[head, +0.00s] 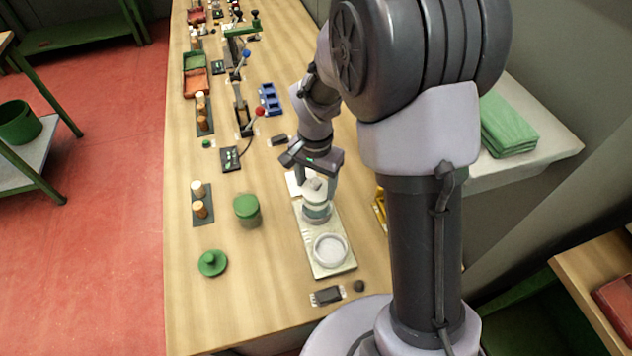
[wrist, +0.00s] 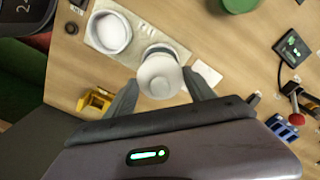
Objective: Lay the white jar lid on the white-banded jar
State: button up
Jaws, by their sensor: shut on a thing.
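My gripper (head: 317,181) is shut on the white jar lid (wrist: 160,78), with one finger on each side of it in the wrist view. In the wrist view the jar's rim (wrist: 161,48) shows just past the lid's edge. The lid and fingers hide most of the jar's top. I cannot tell whether the lid touches the jar or hangs slightly above it, nor make out the band clearly.
A round white dish (head: 330,250) sits on the cream board (head: 310,238) in front of the jar. A green jar (head: 247,210) and a green knobbed lid (head: 212,263) are to the left. A yellow item (wrist: 95,101) lies nearby.

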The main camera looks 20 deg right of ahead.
jog(key=shift+f, duration=0.25)
dwell(0.4)
jog(key=o, duration=1.4)
jog(key=shift+r, duration=0.15)
notch_tip(320, 180, up, 7)
jog(key=p, duration=0.5)
